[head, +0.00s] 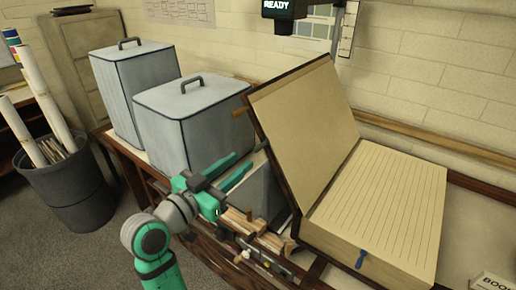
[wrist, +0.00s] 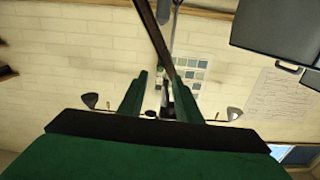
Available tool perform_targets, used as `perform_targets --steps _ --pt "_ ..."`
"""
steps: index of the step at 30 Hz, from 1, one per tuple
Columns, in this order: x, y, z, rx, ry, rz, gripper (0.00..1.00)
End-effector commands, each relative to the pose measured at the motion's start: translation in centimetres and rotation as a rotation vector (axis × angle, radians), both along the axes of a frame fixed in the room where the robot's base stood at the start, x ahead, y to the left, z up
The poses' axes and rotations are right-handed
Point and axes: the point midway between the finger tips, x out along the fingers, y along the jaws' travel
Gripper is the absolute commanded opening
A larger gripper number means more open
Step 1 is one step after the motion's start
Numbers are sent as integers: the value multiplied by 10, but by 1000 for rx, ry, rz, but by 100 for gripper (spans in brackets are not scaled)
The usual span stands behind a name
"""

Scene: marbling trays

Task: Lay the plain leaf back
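A large book-like block lies on the bench with a lined page (head: 385,205) facing up. A plain tan leaf (head: 308,125) with a dark edge stands raised and tilted at the left of that page. My gripper (head: 245,159) is to the left of the raised leaf, its two green fingers apart and pointing toward it. In the wrist view my gripper (wrist: 158,74) is open with nothing clearly between its fingers. A dark narrow bar (wrist: 153,28), perhaps the leaf seen edge-on, runs down toward the right fingertip. I cannot tell whether they touch.
Two grey lidded bins (head: 193,120) stand on the bench behind my gripper. Wooden blocks and small tools (head: 255,240) lie below it, close to the block. A dark barrel with paper rolls (head: 68,185) stands on the floor at left. A blue ribbon (head: 361,259) hangs at the block's front.

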Motion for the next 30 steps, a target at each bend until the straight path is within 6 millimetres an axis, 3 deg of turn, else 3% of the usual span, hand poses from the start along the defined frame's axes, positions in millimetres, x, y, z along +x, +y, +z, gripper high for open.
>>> perform_targets --steps 15,29,30 --pt "66 -49 0 -1 1 -1 31" --pt "76 -55 0 -1 0 2 31" --pt "76 -55 0 -1 0 2 24"
